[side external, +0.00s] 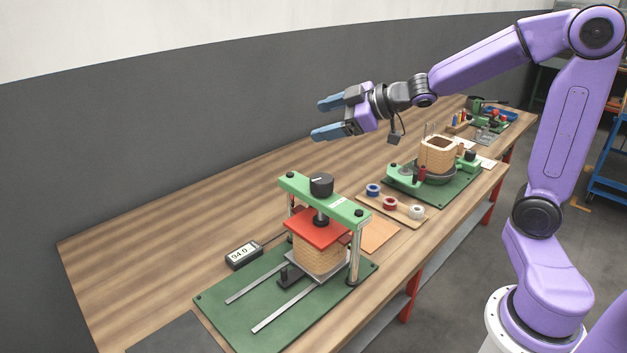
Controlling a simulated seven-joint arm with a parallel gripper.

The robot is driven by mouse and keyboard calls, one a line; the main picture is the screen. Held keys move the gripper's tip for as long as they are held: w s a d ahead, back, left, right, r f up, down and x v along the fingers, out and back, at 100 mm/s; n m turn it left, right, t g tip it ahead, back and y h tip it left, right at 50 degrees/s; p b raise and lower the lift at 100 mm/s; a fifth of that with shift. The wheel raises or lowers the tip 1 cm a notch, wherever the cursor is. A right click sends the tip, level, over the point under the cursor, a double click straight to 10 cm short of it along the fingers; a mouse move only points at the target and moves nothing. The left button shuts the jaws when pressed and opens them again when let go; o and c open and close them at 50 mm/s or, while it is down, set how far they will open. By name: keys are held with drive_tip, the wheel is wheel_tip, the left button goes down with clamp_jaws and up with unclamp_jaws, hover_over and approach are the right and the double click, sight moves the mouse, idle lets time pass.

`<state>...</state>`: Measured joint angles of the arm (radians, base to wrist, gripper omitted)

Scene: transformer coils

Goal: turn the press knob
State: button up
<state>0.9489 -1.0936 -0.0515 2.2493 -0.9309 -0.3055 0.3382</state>
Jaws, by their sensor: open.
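The press knob (321,184) is a black round knob on top of the press's green crossbar (345,206). Below it, a red plate (317,229) rests on a wooden coil block (318,259) between two metal posts. My gripper (326,118) is open and empty, with two blue fingers pointing left. It is in the air above and behind the press, apart from the knob.
A digital gauge reading 94.0 (243,254) sits left of the press. A tray with coloured spools (405,216) and a green fixture holding a wooden coil form (437,155) stand to the right. The left part of the wooden table (130,255) is clear.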

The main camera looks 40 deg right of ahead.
drive_tip(key=s+d+f+n+g+y, duration=0.1)
drive_tip(key=s+d+n+g+y, duration=0.15)
drive_tip(key=s+d+y, duration=0.75)
approach(314, 179)
drive_tip(key=shift+m, duration=0.25)
drive_tip(key=x, duration=1)
drive_tip(key=shift+f, duration=0.1)
drive_tip(key=c, duration=1)
